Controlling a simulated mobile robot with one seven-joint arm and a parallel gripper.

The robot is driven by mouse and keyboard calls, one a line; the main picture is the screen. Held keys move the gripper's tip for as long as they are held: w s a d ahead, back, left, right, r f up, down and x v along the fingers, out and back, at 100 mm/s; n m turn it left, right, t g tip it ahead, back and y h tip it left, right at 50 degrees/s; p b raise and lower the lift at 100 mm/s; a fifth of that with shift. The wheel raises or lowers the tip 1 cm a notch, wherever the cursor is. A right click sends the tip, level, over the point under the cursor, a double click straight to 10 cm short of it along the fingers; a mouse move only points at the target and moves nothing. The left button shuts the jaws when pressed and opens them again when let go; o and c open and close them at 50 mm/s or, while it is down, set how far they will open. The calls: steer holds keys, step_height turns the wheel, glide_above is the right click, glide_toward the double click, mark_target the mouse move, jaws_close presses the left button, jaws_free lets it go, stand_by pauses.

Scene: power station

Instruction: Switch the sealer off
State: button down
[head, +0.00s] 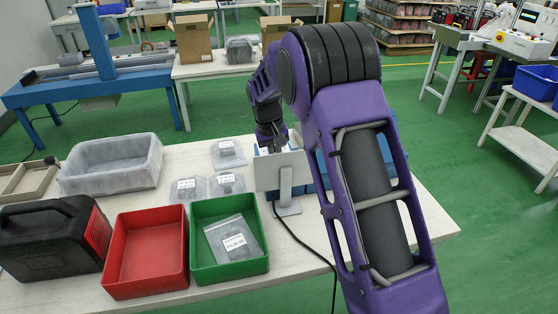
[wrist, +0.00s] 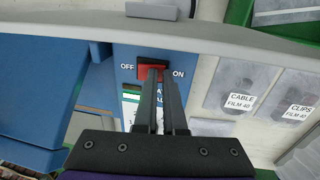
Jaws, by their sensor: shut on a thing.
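The sealer has a blue panel (wrist: 125,75) with a red switch (wrist: 150,70) between the printed words OFF and ON in the wrist view. My gripper (wrist: 161,70) has its two dark fingers close together, with the tips at the red switch and shut on it. The fingers cover the switch's lower right part, so its tilt is hard to tell. In the head view my gripper (head: 272,146) reaches down at the sealer behind a pale upright plate (head: 280,171). My arm hides much of the sealer, and the switch is not visible there.
On the table stand a green bin (head: 228,270) holding a labelled bag, a red bin (head: 146,283), a black and red machine (head: 50,240) and a grey tray (head: 110,182). Several labelled bags (head: 228,152) lie left of the sealer. A black cable (head: 300,240) runs off the front edge.

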steer(key=shift+s+f, duration=0.2)
steer(key=shift+f, duration=0.4)
steer(key=shift+d, duration=0.1)
steer(key=shift+w+d+r, duration=0.15)
steer(key=shift+w+d, duration=0.05)
steer(key=shift+d, duration=0.65)
steer(key=shift+r, duration=0.15)
steer(key=shift+r+p, duration=0.3)
steer(key=shift+p, duration=0.2)
steer(key=a+r+p, duration=0.3)
steer(key=r, duration=1.1)
steer(key=shift+s+a, duration=0.15)
steer(key=shift+a, duration=0.05)
